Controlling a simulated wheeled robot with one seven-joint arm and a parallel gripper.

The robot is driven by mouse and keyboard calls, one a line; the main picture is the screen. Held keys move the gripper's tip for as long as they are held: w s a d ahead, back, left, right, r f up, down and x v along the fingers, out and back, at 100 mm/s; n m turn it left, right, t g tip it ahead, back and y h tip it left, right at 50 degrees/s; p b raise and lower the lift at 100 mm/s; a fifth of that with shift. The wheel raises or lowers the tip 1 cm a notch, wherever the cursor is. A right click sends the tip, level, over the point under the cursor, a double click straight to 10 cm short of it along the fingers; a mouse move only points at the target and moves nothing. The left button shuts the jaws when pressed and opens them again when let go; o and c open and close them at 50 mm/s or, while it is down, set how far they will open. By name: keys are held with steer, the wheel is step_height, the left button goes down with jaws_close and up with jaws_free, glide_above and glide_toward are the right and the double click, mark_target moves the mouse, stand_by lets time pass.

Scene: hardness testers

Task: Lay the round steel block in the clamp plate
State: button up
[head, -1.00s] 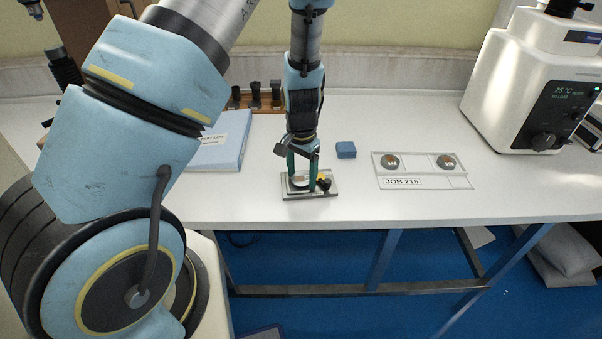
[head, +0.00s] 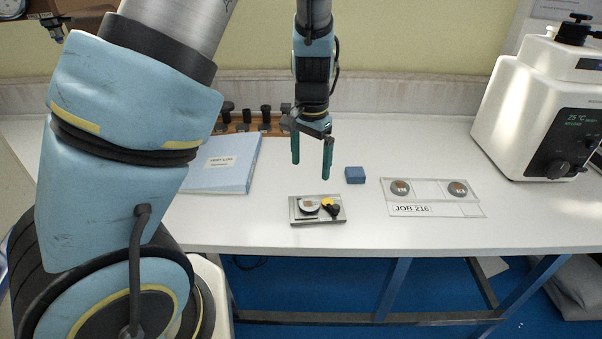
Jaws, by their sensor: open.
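The clamp plate (head: 333,219) lies flat on the bench near its front edge. A round steel block (head: 308,204) with a small label on top lies on the left part of the plate. Whether the block sits fully flat is too small to tell. My gripper (head: 312,170) hangs above and behind the plate, its two green fingers apart with nothing between them. The fingers do not touch the block.
A clear tray marked JOB 216 (head: 430,210) holds two more round blocks. A blue cube (head: 355,175) stands between tray and plate. A blue test log (head: 222,165), a wooden rack of black parts (head: 243,127) and a white tester (head: 530,115) stand around. Bench front is clear.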

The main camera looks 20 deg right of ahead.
steer(key=s+a+r+n, duration=0.1)
steer(key=a+r+n, duration=0.1)
steer(key=a, duration=0.6)
steer(key=s+a+r+n+t, duration=0.1)
steer(key=a+r+n, duration=0.2)
steer(key=a, duration=0.6)
steer(key=s+a+r+n, duration=0.1)
steer(key=a+r+n, duration=0.1)
steer(key=a+n, duration=0.3)
steer(key=a, duration=0.3)
steer(key=shift+s+a+r+t, duration=0.3)
steer(key=shift+s+r, duration=0.05)
steer(key=shift+s, duration=0.05)
